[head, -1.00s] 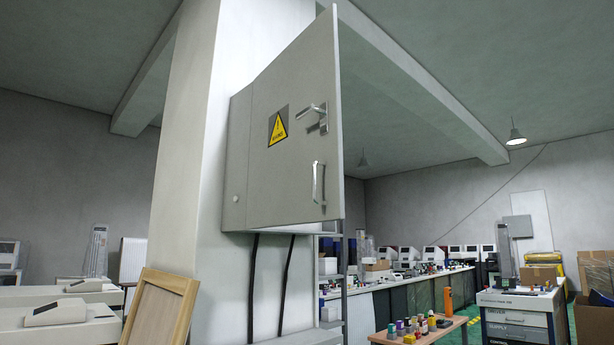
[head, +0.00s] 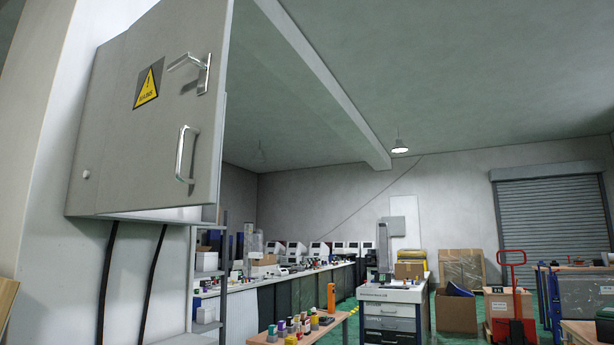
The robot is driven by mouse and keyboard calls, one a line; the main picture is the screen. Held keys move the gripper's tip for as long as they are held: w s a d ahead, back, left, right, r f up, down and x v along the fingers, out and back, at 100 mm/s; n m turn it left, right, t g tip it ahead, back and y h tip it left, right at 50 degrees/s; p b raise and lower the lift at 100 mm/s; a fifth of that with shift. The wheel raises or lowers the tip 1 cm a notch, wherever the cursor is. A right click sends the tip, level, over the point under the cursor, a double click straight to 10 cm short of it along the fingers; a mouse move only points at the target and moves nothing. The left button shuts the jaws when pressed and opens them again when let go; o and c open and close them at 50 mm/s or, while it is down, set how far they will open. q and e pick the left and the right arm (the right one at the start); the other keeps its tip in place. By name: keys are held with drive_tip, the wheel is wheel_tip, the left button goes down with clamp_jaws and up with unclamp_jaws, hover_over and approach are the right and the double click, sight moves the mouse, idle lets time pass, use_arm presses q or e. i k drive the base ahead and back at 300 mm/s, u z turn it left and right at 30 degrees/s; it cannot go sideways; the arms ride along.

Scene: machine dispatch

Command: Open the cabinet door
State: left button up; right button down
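The grey electrical cabinet (head: 88,168) is mounted on a white pillar at the left of the head view. Its door (head: 160,140) is swung out from the cabinet body and stands ajar, its outer face toward me. The door carries a yellow warning sign (head: 147,86), a lever handle (head: 203,74) at the upper right and a silver pull handle (head: 182,153) below it. The cabinet's inside is hidden behind the door. Neither of my grippers is in the picture.
Black cables (head: 152,285) run down below the cabinet, beside a grey shelf rack (head: 207,278). A wooden table (head: 318,331) with small coloured items stands low in the middle. A drawer cart (head: 391,294), a cardboard box (head: 456,311) and a red pallet jack (head: 513,300) stand farther right.

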sight(162, 150)
drive_tip(key=z, duration=0.05)
drive_tip(key=i, duration=1.15)
drive_tip(key=u, duration=0.55)
